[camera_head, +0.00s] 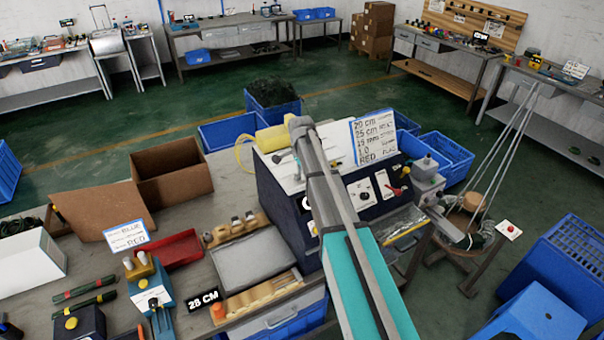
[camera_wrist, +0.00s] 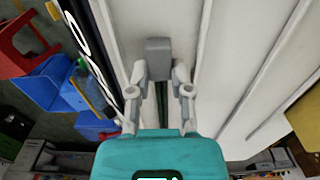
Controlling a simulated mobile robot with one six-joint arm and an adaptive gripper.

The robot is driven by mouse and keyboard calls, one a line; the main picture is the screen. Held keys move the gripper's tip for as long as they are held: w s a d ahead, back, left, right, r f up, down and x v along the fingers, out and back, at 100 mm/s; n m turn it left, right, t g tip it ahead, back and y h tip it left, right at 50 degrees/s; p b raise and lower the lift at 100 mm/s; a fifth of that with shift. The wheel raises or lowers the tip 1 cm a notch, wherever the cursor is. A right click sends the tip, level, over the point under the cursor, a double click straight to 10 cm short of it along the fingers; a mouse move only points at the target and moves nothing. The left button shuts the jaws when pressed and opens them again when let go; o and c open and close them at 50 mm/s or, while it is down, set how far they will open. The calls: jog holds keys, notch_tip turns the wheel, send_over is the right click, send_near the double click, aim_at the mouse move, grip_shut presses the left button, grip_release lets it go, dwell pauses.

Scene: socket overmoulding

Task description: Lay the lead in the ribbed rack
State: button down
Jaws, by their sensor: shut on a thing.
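In the wrist view my gripper (camera_wrist: 158,72) is shut, its two fingers drawn together around a grey block (camera_wrist: 158,47). A dark green strip (camera_wrist: 161,105) shows between the fingers; it may be the lead, but its ends are hidden. A pale wooden rack with ribs (camera_head: 262,299) lies at the front edge of the bench, beside a "28 CM" sign (camera_head: 204,299). My gripper's place relative to the rack cannot be told.
A grey tray (camera_head: 254,262) lies just behind the ribbed rack, with a wooden block of plugs (camera_head: 236,230) behind that. A red tray (camera_head: 174,250) and a teal device (camera_head: 151,297) stand to the left. The dark machine (camera_head: 283,215) with knobs stands right of the grey tray.

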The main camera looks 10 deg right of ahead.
jog(key=shift+c, duration=2.3)
grip_release()
jog(key=shift+r, duration=0.1)
